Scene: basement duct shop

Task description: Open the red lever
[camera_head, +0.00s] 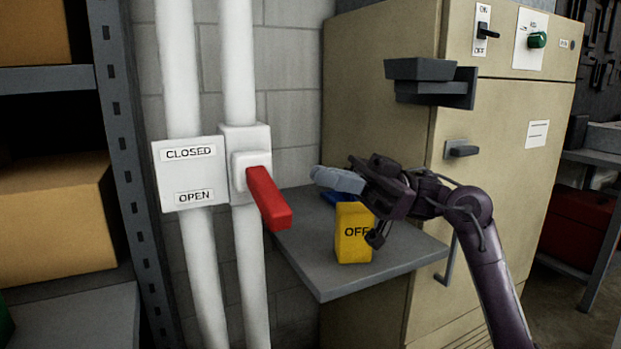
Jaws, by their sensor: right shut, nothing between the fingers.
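The red lever (268,198) is mounted on a white valve body (245,150) on a vertical white pipe. It sticks out towards me and slants down to the right. A white plate (188,176) left of it reads CLOSED at the top and OPEN at the bottom. The lever's end is near the height of the OPEN label. My right gripper (318,175) is shut and empty, to the right of the lever and apart from it, pointing left. My left gripper is not in view.
A grey shelf (330,284) below my right gripper bears a yellow block (353,246) reading OFF and a blue item (333,198). A beige cabinet (510,170) with switches stands on the right. A rack (128,165) with cardboard boxes (55,220) stands on the left.

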